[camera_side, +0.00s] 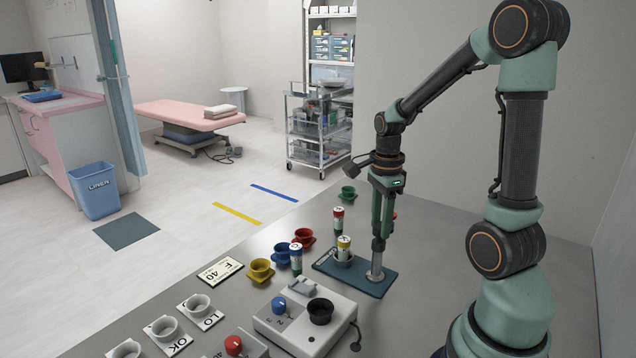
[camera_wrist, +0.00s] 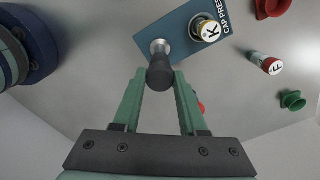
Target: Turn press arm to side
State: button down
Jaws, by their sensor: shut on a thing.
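The cap press has a blue base plate (camera_side: 372,284), also seen in the wrist view (camera_wrist: 181,20). A silver post (camera_side: 376,268) rises from its right end. A dark rounded knob (camera_wrist: 160,74) shows beside the post top in the wrist view. My gripper (camera_side: 381,232) points down above the post, and its two green fingers are shut on this knob (camera_wrist: 158,78). A vial marked K with a yellow band (camera_side: 344,244) stands upright in a cup on the plate, left of the post. The press arm is mostly hidden by my gripper; its exact direction is unclear.
A red-banded vial (camera_side: 338,220) and a green cup (camera_side: 347,192) stand behind the press. Red (camera_side: 303,237), blue (camera_side: 281,254) and yellow (camera_side: 261,270) cups stand to the left. A grey box with knobs (camera_side: 306,318) is in front. The grey table right of the plate is mostly clear.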

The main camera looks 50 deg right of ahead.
jog(key=shift+r, duration=0.1)
jog(key=shift+c, duration=2.2)
grip_release()
notch_tip(320, 180, up, 12)
jog(key=a+n+t, duration=0.5)
jog(key=a+n, duration=1.2)
jog(key=n, duration=0.8)
jog(key=shift+w+a+f+t, duration=0.3)
jog(key=shift+w+f, duration=0.1)
